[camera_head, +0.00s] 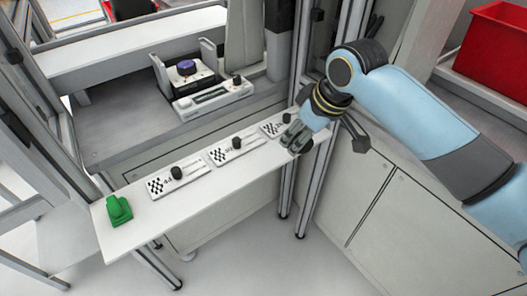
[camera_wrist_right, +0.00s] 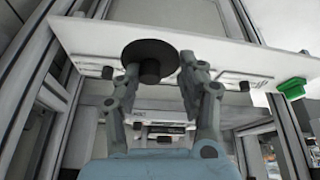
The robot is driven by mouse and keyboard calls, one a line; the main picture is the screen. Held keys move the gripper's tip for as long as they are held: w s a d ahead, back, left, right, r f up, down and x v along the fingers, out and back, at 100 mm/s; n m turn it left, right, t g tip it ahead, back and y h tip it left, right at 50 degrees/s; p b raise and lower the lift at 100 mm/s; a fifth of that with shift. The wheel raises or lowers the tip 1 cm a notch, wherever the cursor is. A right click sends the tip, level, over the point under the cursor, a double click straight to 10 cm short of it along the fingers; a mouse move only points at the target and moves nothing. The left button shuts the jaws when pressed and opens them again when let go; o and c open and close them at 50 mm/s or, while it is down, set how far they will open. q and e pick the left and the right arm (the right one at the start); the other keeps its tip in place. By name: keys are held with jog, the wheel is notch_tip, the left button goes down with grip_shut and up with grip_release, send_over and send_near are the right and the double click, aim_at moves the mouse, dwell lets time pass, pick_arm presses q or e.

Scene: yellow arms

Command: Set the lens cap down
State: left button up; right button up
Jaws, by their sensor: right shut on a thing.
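The lens cap, a black disc with a short knob (camera_wrist_right: 150,52), shows in the right wrist view between the fingers of my right gripper (camera_wrist_right: 163,70). In the head view my right gripper (camera_head: 296,137) is at the right end of the narrow white shelf (camera_head: 200,212), and its fingers are shut. I cannot make out the cap in the head view. From these views I cannot tell whether the cap touches the shelf. My left gripper is not in view.
Several white plates with checker patterns and black knobs (camera_head: 177,181) line the shelf. A green block (camera_head: 119,210) stands at its left end. Behind, a grey bench carries a white device with a purple-topped knob (camera_head: 187,68). A red bin (camera_head: 497,45) is at upper right.

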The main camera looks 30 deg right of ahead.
send_over(273, 151)
jog(key=s, duration=0.1)
jog(key=f, duration=0.4)
jog(key=shift+s+d+f, duration=0.1)
jog(key=shift+s+d, duration=0.1)
notch_tip(273, 151, down, 3)
jog(key=shift+f+b, duration=0.2)
jog(key=shift+b, duration=0.1)
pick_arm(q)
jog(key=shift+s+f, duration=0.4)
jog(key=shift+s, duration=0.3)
pick_arm(e)
jog(key=shift+f, duration=0.25)
jog(key=shift+f, duration=0.15)
jog(key=o, duration=1.2)
jog(key=shift+o, duration=0.2)
